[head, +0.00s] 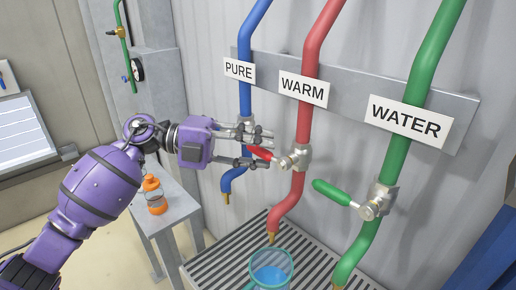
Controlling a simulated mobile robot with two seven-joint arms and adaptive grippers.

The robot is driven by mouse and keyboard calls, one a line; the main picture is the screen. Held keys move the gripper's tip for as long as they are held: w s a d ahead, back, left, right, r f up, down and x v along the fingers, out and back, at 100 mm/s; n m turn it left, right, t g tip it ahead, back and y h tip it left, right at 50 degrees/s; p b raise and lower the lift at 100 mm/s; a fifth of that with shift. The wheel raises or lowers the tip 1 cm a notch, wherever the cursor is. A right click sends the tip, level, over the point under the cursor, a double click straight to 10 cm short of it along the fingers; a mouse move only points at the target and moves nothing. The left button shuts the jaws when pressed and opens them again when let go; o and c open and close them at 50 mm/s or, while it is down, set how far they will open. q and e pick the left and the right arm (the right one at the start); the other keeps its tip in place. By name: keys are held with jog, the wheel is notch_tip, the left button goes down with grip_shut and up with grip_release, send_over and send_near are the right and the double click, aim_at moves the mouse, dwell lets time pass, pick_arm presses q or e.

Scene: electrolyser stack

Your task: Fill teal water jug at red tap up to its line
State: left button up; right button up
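The red tap (297,157), under the WARM label, has its red lever (259,153) pointing left, across the pipe. My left gripper (268,152) is at this lever with its fingers apart, one above and one below it. I cannot tell whether they touch it. The teal jug (288,258) stands below the red pipe's spout (272,228), cut off by the bottom edge of the view. Blue water (270,276) shows inside the jug. I see no stream from the spout, and cannot make out the fill line. My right gripper is not in view.
A blue pipe (244,100) marked PURE is left of the red one. A green pipe (410,110) marked WATER, with a green lever (331,191), is on the right. A slatted grate (215,272) lies below.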

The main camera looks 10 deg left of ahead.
pick_arm(q)
jog(key=shift+c, duration=0.4)
grip_shut()
jog(key=shift+f, duration=0.1)
jog(key=f+n+h, duration=0.2)
jog(key=n+h, duration=0.1)
jog(key=shift+s+d+f+t, duration=0.2)
jog(key=shift+d+f+t, duration=0.1)
jog(key=shift+f, duration=0.1)
jog(key=shift+o, duration=0.4)
grip_release()
jog(key=shift+h, duration=0.3)
jog(key=shift+a, duration=0.1)
